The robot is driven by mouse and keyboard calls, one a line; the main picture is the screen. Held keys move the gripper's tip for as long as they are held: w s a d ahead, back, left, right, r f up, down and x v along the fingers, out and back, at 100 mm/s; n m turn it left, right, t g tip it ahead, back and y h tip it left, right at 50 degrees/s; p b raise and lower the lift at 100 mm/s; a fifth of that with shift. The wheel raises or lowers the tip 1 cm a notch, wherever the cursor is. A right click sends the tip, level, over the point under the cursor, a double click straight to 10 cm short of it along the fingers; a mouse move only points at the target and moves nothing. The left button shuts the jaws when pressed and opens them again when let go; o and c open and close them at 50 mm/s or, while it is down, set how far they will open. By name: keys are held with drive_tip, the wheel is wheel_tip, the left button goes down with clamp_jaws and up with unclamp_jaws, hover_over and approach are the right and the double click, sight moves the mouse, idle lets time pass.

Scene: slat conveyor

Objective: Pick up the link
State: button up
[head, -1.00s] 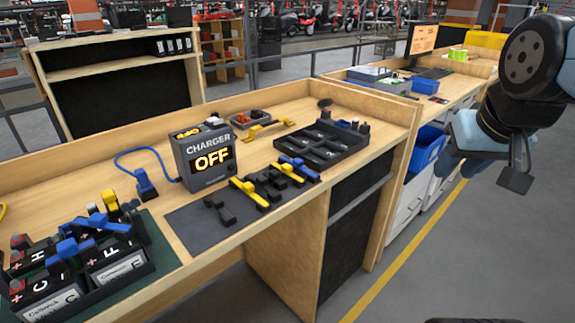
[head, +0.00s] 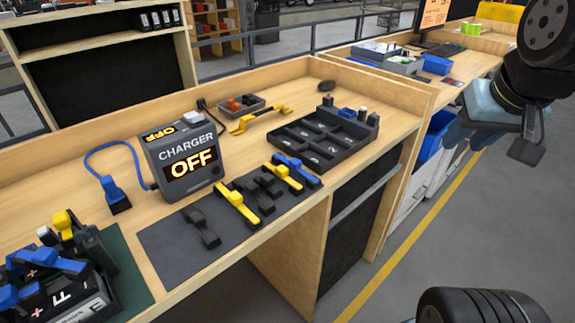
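Several link-like pieces lie side by side on a dark grey mat (head: 163,246) on the wooden bench. From left to right I see a black link (head: 202,227), a yellow link (head: 237,206), black links (head: 262,192) close together, another yellow link (head: 284,175) and a blue link (head: 297,168). I cannot tell which one the task means. My gripper (head: 526,150) hangs at the right edge, over the floor beyond the bench and well apart from the links. Its fingers are partly hidden, so I cannot tell if it is open.
A charger (head: 183,158) reading OFF stands left of the links, with a blue connector (head: 115,196) on its cable. A black compartment tray (head: 335,148) is to the right. A yellow-handled piece (head: 260,119) lies behind. Batteries (head: 60,285) fill the left front.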

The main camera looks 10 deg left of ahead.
drive_tip(key=shift+w+d, duration=0.1)
drive_tip(key=n+g, duration=0.6)
drive_tip(key=n, duration=0.4)
hover_over(282, 168)
wheel_tip(282, 168, down, 4)
drive_tip(key=f, duration=0.7)
drive_tip(key=shift+d+f, duration=0.2)
drive_tip(key=shift+f, duration=0.2)
drive_tip(key=shift+a+f, duration=0.2)
drive_tip(key=shift+f, duration=2.45)
drive_tip(key=shift+c, duration=0.4)
clamp_jaws()
